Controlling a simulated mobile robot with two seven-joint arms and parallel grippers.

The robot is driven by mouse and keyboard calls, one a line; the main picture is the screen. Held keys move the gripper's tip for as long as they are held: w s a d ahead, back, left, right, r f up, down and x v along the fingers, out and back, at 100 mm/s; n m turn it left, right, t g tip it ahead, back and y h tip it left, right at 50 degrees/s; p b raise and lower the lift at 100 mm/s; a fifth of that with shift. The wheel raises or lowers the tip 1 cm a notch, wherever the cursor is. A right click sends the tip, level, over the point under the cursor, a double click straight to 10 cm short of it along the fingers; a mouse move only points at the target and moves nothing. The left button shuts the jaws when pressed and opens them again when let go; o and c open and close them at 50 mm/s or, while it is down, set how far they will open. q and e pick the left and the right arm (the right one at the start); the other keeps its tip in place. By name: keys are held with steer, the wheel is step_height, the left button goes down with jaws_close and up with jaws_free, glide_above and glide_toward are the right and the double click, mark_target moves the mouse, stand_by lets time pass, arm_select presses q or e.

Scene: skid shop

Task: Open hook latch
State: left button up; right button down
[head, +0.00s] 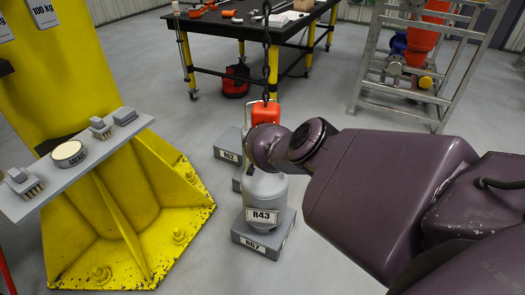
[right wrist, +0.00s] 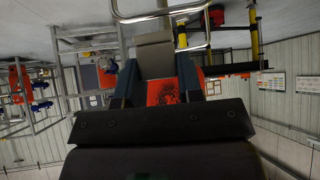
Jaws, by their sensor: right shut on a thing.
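A hook with an orange block (head: 265,113) hangs on a dark chain above a grey canister labelled R43 (head: 265,190). My right arm reaches in from the right, its wrist covering the hook's lower part. My right gripper (right wrist: 158,80) is hidden there in the head view. In the right wrist view its two dark fingers are closed about the hook, with the orange block (right wrist: 172,92) behind them and a grey piece (right wrist: 155,55) at the tips. A metal wire handle (right wrist: 160,12) crosses the top. The latch itself cannot be made out clearly. My left gripper is not in view.
The canister stands on a grey block labelled R67 (head: 262,246); another block, R62 (head: 228,146), is behind. A yellow column (head: 60,100) with a grey shelf (head: 75,178) stands left. A black table (head: 245,27) is behind, a metal frame (head: 437,85) at right.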

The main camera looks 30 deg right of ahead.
steer(key=shift+d, duration=0.35)
steer(key=shift+r+g, duration=0.1)
steer(key=shift+g, duration=0.2)
steer(key=shift+w+y+b, duration=0.1)
steer(key=shift+y+b, duration=0.2)
steer(key=shift+y, duration=0.1)
steer(key=shift+a+g, duration=0.1)
steer(key=shift+g, duration=0.2)
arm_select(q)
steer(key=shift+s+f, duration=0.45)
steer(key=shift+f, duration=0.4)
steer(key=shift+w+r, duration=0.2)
arm_select(e)
steer(key=shift+a, duration=0.1)
steer(key=c, duration=1)
jaws_free()
steer(key=shift+c, duration=0.2)
steer(key=shift+o, duration=1.2)
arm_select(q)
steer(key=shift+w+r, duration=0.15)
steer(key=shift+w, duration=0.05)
arm_select(e)
steer(key=shift+o, duration=0.2)
steer(key=shift+r, duration=0.1)
